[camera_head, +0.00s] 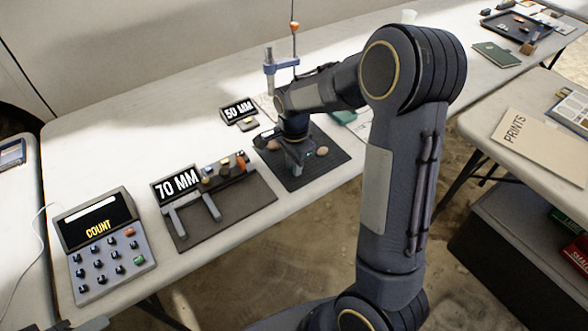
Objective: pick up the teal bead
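My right gripper (294,165) points down over a dark mat (312,178) in the middle of the table. A small teal spot (311,154), which looks like the teal bead, shows right beside its fingers. I cannot tell whether the fingers touch it or whether they are open or shut. A pale tan rounded object (321,151) lies on the mat just right of it, and a reddish one (273,145) is to the left.
A "70 MM" sign (176,186) stands by a tray (232,209) with rails and several small pieces. A "50 MM" sign (238,110) stands behind. A keypad box marked "COUNT" (101,243) is at the left. A second table (487,122) holds a "PRINTS" folder (541,146).

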